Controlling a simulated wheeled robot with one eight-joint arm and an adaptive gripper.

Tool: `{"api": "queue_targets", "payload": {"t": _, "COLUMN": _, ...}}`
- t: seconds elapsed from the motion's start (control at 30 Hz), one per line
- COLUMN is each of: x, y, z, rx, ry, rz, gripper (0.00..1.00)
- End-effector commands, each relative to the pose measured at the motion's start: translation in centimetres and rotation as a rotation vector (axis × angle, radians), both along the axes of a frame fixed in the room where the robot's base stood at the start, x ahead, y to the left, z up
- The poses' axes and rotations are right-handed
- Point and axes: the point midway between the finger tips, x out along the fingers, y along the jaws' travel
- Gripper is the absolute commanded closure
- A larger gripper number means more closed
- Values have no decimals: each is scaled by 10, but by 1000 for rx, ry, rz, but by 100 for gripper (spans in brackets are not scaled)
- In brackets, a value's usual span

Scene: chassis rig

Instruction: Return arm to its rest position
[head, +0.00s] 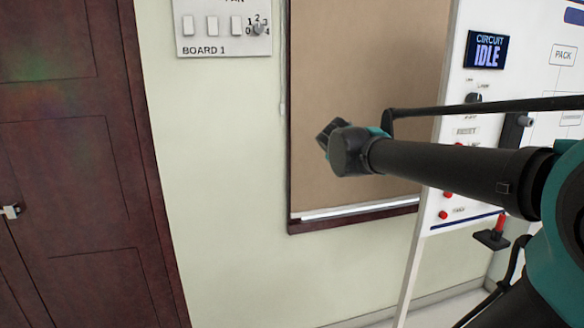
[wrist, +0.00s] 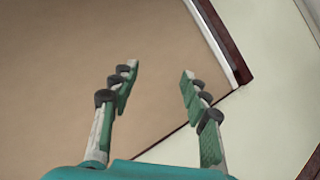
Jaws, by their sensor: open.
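My gripper (wrist: 158,75) shows in the wrist view with its two green-padded fingers spread apart and nothing between them. Behind the fingers in that view are the brown board, its dark frame and the pale wall. In the head view my arm reaches in from the right, across the front of the white panel and the brown board (head: 350,60). The fingers are mostly hidden in the head view.
A white circuit panel (head: 424,210) with an "IDLE" display (head: 486,50), red buttons and a red-handled lever (head: 498,228) stands at right. A switch board (head: 222,27) hangs on the wall. A dark wooden door (head: 75,170) with a handle (head: 11,211) is at left. Bare wall lies between.

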Motion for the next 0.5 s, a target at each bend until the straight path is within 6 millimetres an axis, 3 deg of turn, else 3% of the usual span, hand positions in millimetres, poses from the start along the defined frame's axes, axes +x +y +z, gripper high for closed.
{"api": "queue_targets", "payload": {"t": 0.03, "x": -11, "y": -11, "z": -25, "rx": 46, "ry": 26, "rz": -43, "gripper": 54}}
{"api": "queue_targets", "payload": {"t": 0.2, "x": -55, "y": -34, "z": -107, "rx": 215, "ry": 125, "rz": -177, "gripper": 54}}
{"api": "queue_targets", "payload": {"t": 0.5, "x": -157, "y": -48, "z": -240, "rx": 524, "ry": 307, "rz": -399, "gripper": 54}}
